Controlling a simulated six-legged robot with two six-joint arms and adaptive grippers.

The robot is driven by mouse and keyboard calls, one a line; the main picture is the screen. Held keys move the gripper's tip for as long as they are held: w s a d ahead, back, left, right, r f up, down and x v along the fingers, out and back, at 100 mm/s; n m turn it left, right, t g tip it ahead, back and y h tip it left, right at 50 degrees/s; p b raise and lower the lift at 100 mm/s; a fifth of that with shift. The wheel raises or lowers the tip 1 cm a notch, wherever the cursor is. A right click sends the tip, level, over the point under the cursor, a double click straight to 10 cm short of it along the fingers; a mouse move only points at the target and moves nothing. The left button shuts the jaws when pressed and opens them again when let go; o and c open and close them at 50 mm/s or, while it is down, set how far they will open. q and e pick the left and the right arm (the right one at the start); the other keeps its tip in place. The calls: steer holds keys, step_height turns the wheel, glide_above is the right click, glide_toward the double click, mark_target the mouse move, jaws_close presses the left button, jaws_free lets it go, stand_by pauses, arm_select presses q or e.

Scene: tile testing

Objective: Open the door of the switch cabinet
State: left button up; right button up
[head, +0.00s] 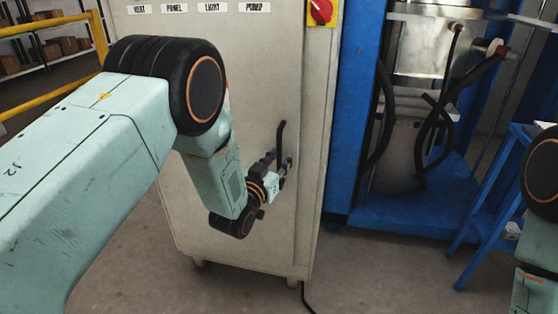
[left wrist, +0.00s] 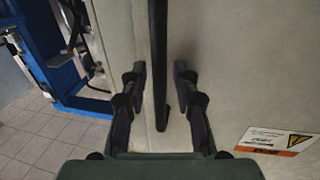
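The beige switch cabinet (head: 255,80) stands in the middle of the head view, and its door looks closed. A black upright bar handle (head: 281,138) sits near the right side of its front. My left gripper (head: 284,166) is at the lower part of this handle. In the left wrist view the left gripper (left wrist: 162,95) is open, with one finger on each side of the handle (left wrist: 158,60) and gaps visible between. The handle's lower end lies between the fingers. My right arm shows only at the right edge of the head view; its gripper is out of view.
A red knob on a yellow plate (head: 321,11) is at the cabinet's top right. A blue frame with hoses (head: 400,215) stands close on the right. A yellow railing (head: 50,22) is on the left. A black cable lies on the floor by the cabinet. A warning label (left wrist: 274,142) is on the cabinet.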

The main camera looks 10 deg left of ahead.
arm_select(q)
jaws_close()
stand_by(0.7)
